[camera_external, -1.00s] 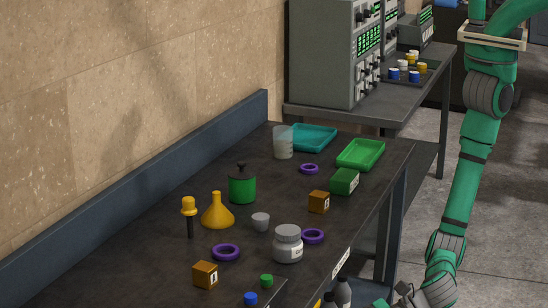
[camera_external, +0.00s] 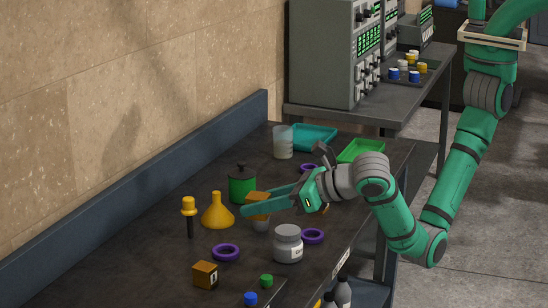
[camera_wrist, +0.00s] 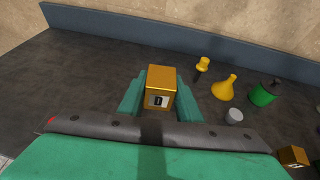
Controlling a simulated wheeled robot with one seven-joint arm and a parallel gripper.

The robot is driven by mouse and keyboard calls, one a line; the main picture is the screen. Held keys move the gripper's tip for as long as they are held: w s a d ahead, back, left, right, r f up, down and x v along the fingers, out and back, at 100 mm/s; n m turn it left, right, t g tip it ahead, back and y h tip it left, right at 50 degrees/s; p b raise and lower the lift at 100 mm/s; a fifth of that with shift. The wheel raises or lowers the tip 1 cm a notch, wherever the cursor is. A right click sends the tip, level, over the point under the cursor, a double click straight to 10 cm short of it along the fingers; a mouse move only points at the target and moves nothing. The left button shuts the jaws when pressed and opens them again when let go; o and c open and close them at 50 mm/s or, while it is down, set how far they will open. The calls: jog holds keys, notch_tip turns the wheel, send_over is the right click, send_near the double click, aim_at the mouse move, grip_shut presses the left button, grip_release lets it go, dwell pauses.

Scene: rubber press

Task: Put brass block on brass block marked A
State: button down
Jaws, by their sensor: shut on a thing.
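My gripper (camera_external: 257,205) is shut on a brass block (camera_wrist: 160,86), with a finger on each side of it. A white label with a dark letter like D faces the wrist camera. The block is held above the bench. A second brass block (camera_external: 205,274) sits on the bench at the lower left in the external view; its label is too small to read. A third brass block (camera_wrist: 292,157) is at the lower right in the wrist view, its letter unclear; my gripper mostly covers it in the external view. I cannot tell which block bears A.
Below and around my gripper stand a small grey cup (camera_external: 261,223), a white jar (camera_external: 288,246), a yellow funnel (camera_external: 217,212) and a green pot (camera_external: 242,186). A purple ring (camera_external: 226,252) lies near the second block. A yellow-topped tool (camera_external: 189,208) stands near the wall.

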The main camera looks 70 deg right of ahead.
jog(key=w+d+m+h, duration=0.1)
jog(key=d+h, duration=0.1)
jog(key=d, duration=0.2)
send_over(205, 266)
jog(key=f, duration=0.7)
jog(key=shift+s+d+f, duration=0.3)
jog(key=shift+s+d, duration=0.05)
jog(key=shift+w+a+f, duration=0.3)
jog(key=shift+w+f, duration=0.05)
jog(key=shift+f, duration=1.85)
jog(key=c, duration=1.3)
grip_release()
jog(key=shift+f, duration=0.1)
